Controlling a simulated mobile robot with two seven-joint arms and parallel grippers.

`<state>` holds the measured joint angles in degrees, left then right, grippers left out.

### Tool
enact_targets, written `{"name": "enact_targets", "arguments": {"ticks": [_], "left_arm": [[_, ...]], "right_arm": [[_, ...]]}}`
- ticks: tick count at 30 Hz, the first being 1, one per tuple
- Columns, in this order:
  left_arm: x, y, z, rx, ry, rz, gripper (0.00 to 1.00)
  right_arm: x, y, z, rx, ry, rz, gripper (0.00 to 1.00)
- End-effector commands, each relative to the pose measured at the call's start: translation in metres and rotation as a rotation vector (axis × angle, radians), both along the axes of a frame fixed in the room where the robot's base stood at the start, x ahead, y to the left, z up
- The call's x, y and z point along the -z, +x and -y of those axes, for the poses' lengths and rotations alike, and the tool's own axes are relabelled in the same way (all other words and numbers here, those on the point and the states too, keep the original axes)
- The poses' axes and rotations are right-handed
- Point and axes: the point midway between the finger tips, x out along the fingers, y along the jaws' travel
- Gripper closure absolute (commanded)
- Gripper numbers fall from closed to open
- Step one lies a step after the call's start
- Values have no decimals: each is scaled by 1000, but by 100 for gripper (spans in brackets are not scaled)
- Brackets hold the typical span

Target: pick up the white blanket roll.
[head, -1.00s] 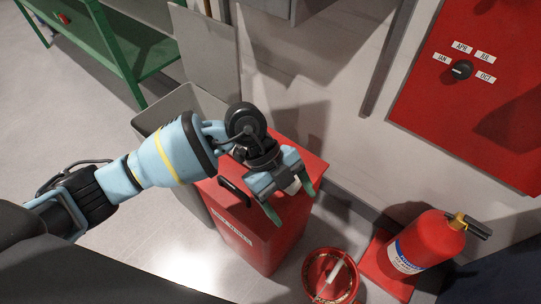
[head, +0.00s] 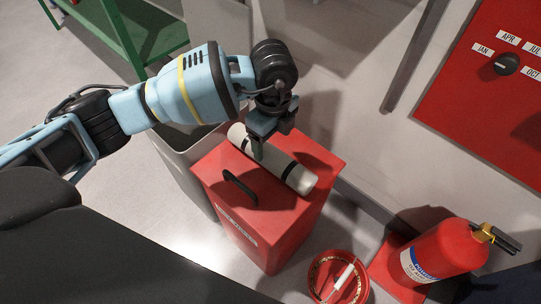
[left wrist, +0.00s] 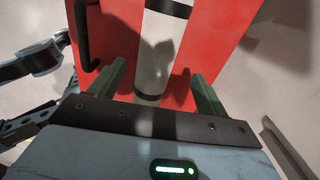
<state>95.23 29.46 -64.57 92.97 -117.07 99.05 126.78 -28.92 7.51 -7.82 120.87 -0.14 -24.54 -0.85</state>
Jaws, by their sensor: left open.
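The white blanket roll (head: 290,173) with black bands lies on the lid of a red box (head: 262,222) in the head view. My left gripper (head: 268,145) points down over the roll near its middle and hides part of it. In the left wrist view the gripper (left wrist: 160,72) is open, with one green finger on each side of the roll (left wrist: 163,50). The roll runs between the fingers, with space beside it, and is not gripped. My right gripper is not in view.
A black handle (head: 240,187) stands up on the lid beside the roll. A grey bin (head: 190,160) is behind the box. A red extinguisher (head: 445,250) and a round red container (head: 338,280) stand to the right. A wall with a red dial panel (head: 490,110) is behind.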

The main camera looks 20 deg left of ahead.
Motion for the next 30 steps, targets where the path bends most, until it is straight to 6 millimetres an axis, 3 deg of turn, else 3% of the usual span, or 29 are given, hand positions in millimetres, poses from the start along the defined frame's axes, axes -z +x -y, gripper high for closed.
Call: {"name": "enact_targets", "arguments": {"ticks": [5,15,23,30], "left_arm": [[6,-1,-1,0,0,0,23],[49,-4,-4,0,-1,-1,23],[51,-4,-4,1,-1,1,23],[51,-4,-4,1,-3,1,55]], "right_arm": [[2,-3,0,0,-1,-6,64],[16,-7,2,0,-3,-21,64],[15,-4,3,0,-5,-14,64],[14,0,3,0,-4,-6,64]]}}
